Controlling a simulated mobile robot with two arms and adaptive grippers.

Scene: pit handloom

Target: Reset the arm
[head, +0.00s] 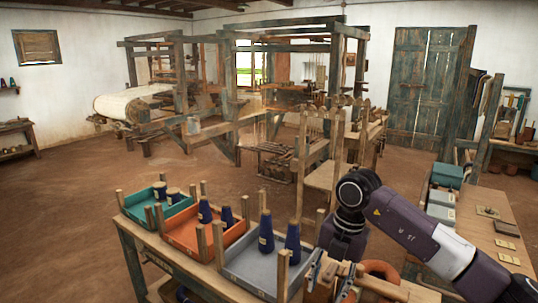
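My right arm comes in from the lower right and bends down at the front bench. Its gripper (318,274) is low over the right end of the bench, beside the grey tray and next to some wooden parts (375,284). Its fingers are small and partly hidden, so I cannot tell whether they are open or hold anything. My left gripper is not in view. The bench carries a teal tray (143,212), an orange tray (190,240) and a grey tray (250,268).
Wooden posts rise around the trays. A side table (470,238) with boxes (441,205) and small flat pieces lies at the right, beneath my arm. A wooden chair-like frame (322,172) stands behind the bench. The large loom (225,100) fills the back. Open floor (90,190) lies at left.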

